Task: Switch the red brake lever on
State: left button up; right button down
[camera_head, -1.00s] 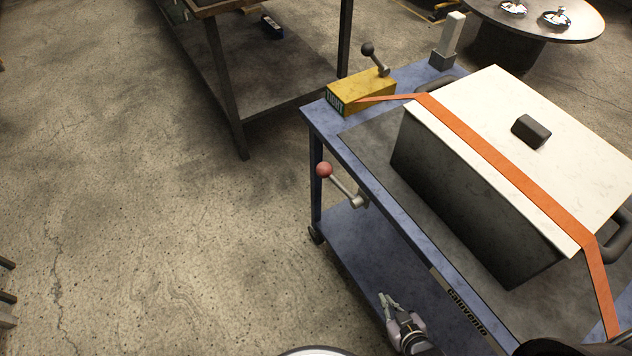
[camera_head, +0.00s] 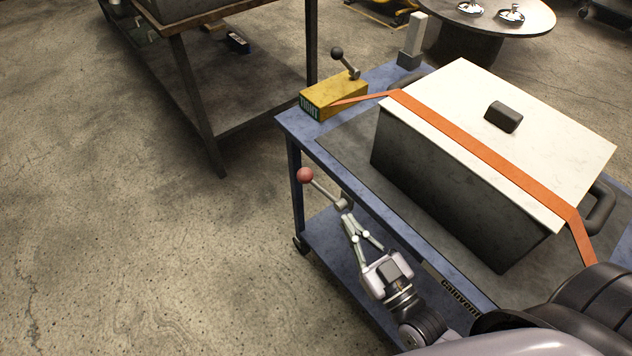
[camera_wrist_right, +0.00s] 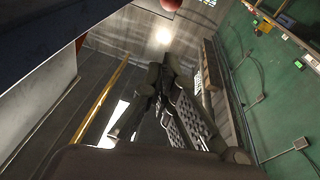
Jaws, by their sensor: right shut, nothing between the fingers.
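The red brake lever has a round red knob (camera_head: 305,175) on a metal rod, mounted on the side of the blue cart (camera_head: 290,122) near its left corner. The rod runs from the knob down right to its pivot at the cart's side. My right gripper (camera_head: 347,218) is shut and empty, its fingertips just below the pivot end of the rod; I cannot tell whether they touch it. In the right wrist view the gripper fingers (camera_wrist_right: 160,75) show, and part of the red knob (camera_wrist_right: 171,4) is at the top edge. My left gripper is not in view.
On the cart stand a large dark box with a white lid (camera_head: 550,130), an orange strap (camera_head: 480,150) over it, and a yellow block (camera_head: 335,95) with a black-knobbed lever. A dark workbench (camera_head: 210,20) stands behind left. The floor left of the cart is clear.

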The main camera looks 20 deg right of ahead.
aim_at(319, 184)
jog(key=x, duration=0.4)
jog(key=f+x, duration=0.1)
jog(key=x, duration=0.3)
jog(key=f+p+x, duration=0.1)
jog(key=x, duration=0.3)
jog(key=shift+w+f, duration=0.1)
jog(key=shift+w, duration=0.2)
jog(key=shift+w+f, duration=0.25)
jog(key=shift+w, duration=0.1)
